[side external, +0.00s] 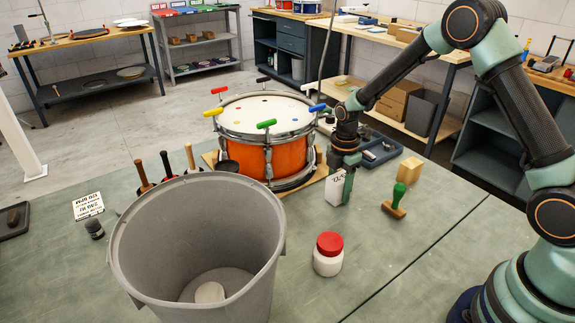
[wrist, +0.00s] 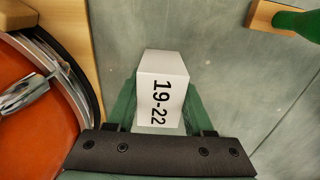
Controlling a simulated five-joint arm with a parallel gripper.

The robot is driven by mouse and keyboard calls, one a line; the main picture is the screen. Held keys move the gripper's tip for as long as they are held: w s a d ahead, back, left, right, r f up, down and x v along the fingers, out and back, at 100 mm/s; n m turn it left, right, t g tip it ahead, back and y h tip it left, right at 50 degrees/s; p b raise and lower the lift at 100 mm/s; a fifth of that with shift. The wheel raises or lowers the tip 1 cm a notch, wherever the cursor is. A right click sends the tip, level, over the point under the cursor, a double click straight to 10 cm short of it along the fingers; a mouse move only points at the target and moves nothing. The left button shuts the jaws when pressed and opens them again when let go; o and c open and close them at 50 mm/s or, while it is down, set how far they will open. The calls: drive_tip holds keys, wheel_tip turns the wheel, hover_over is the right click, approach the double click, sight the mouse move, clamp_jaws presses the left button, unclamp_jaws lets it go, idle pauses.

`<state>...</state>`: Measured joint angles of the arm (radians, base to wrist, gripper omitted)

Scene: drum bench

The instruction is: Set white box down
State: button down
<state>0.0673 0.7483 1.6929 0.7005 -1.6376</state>
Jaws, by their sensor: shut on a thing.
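The white box (side external: 336,189) is small and has dark print on one face. In the wrist view the white box (wrist: 161,92) reads "19-22" and sits between my two green fingers. My gripper (side external: 347,180) is shut on it, just right of the orange drum (side external: 268,140). In the wrist view my gripper (wrist: 160,112) has a finger on each side of the box. The box is close to the green bench top (side external: 400,240). I cannot tell whether its bottom touches the bench.
A large grey bin (side external: 200,230) stands at the front left. A white jar with a red lid (side external: 328,254) stands in front of the box. A green-handled stamp (side external: 396,202) and a yellow block (side external: 410,168) are to the right. The front-right bench is clear.

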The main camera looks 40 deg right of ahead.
sight(340, 177)
drive_tip(key=shift+f, duration=0.1)
drive_tip(key=shift+c, duration=1.4)
unclamp_jaws()
wheel_tip(340, 177, up, 11)
drive_tip(key=shift+r, duration=0.8)
drive_tip(key=s+a+r+m+t, duration=0.1)
drive_tip(key=s+r+m+t, duration=0.1)
drive_tip(key=s+r+m, duration=0.4)
drive_tip(key=s+a+r+m+t, duration=0.2)
drive_tip(key=s+r+m, duration=0.3)
drive_tip(key=s+m, duration=0.5)
drive_tip(key=shift+r+m+t, duration=0.4)
drive_tip(key=shift+m+t, duration=0.4)
drive_tip(key=shift+m, duration=0.2)
